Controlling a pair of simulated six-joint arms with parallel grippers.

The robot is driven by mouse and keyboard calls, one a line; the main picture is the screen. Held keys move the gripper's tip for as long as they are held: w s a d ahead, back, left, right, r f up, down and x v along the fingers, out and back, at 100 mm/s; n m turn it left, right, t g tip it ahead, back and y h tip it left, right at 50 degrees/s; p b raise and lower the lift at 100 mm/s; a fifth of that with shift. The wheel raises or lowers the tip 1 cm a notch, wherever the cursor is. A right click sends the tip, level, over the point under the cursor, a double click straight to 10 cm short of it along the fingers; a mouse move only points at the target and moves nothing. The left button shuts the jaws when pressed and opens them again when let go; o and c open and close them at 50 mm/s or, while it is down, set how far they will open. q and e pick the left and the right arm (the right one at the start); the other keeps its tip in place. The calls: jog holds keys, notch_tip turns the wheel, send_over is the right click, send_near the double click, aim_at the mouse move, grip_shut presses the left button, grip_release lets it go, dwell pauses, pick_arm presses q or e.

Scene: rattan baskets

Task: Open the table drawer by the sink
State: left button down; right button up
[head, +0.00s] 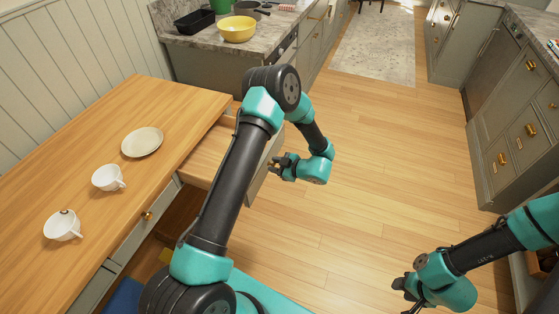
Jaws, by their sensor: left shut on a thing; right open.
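The wooden table (88,128) stands on the left. Its far drawer (205,158) is pulled out, and its bare wooden inside shows. My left arm crosses in front and hides part of it. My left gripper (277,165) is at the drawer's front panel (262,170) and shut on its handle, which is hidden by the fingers. My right gripper (407,290) is low at the bottom right, over the floor, open and away from the table; its fingertips are small and partly cut off.
A plate (142,142), a white cup (107,177) and a lidded white pot (63,225) stand on the table. A nearer drawer with a brass knob (146,215) is closed. A counter (215,40) with a yellow bowl (238,29) is behind. Middle floor (390,150) is clear.

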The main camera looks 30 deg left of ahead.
pick_arm(q)
jog(key=shift+d, duration=0.35)
jog(key=c, duration=0.8)
grip_release()
jog(key=v, duration=1.7)
jog(key=shift+d+r, duration=0.1)
jog(key=shift+d, duration=0.05)
